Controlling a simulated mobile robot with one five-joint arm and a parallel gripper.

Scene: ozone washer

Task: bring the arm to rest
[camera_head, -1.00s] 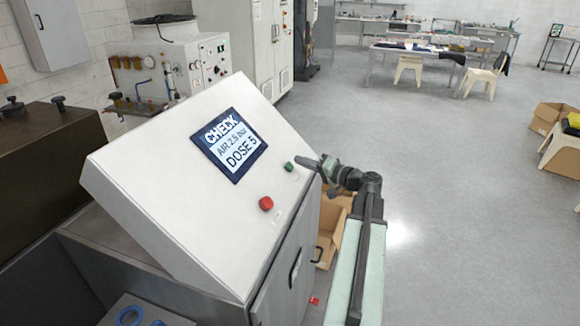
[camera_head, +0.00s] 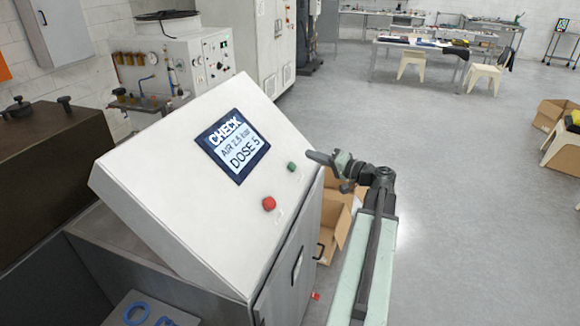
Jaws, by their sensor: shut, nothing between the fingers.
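My gripper (camera_head: 322,159) is shut with nothing in it. It points left, just to the right of the green button (camera_head: 292,167) on the sloped white control panel (camera_head: 180,205). A small gap shows between its tip and the button. My arm (camera_head: 372,250) reaches up from the lower right, beside the panel. A red button (camera_head: 269,204) sits lower on the panel. The screen (camera_head: 233,147) reads CHECK, AIR 2.5 bar, DOSE 5.
Cardboard boxes (camera_head: 338,225) stand on the floor behind the cabinet and my arm. A dark brown machine housing (camera_head: 50,165) is at the left. Blue rings (camera_head: 137,313) lie at the bottom left. Open grey floor (camera_head: 480,200) spreads to the right.

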